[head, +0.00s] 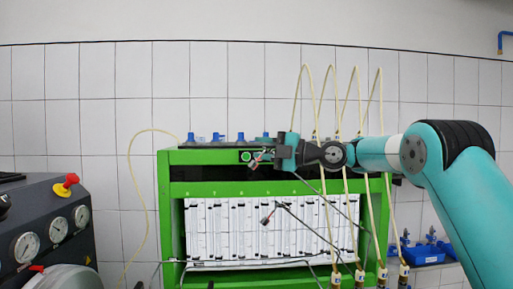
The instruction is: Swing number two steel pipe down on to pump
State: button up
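Thin grey steel pipes run across the front of the green testbench. One pipe (312,228) has a free end fitting (268,215) and slopes down to the right. Another thin pipe (325,198) slopes down to the right from just under my gripper. I cannot tell which pipe is number two. My gripper (258,158) is at the upper front of the bench, pointing left, above the free end fitting and apart from it. Its fingers are too small to show whether they are open or holding anything. I cannot make out a pump.
The green testbench (172,215) holds a row of numbered glass tubes (235,230). Pale hoses (138,190) arch beside and above it. A dark machine with gauges (58,230) and a red knob stands at left. Blue parts (430,250) sit at right.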

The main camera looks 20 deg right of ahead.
jog(key=shift+d, duration=0.2)
grip_shut()
jog(key=w+a+f+n+g+h+b, duration=0.1)
jog(key=w+a+f+h+b, duration=0.1)
jog(key=a+f+b, duration=0.6)
jog(key=w+a+f+n+g+h+b, duration=0.1)
jog(key=w+a+f+g+h+b, duration=0.1)
jog(key=a+f+b, duration=0.7)
jog(key=a+f, duration=0.3)
jog(key=f, duration=0.2)
jog(key=a+f+h, duration=0.1)
jog(key=a+f, duration=0.2)
jog(key=f, duration=0.2)
jog(key=shift+w+f+h, duration=0.3)
jog(key=shift+w+f, duration=0.05)
jog(key=shift+f, duration=0.05)
jog(key=shift+a, duration=0.1)
jog(key=shift+o, duration=0.3)
grip_release()
jog(key=shift+b, duration=0.3)
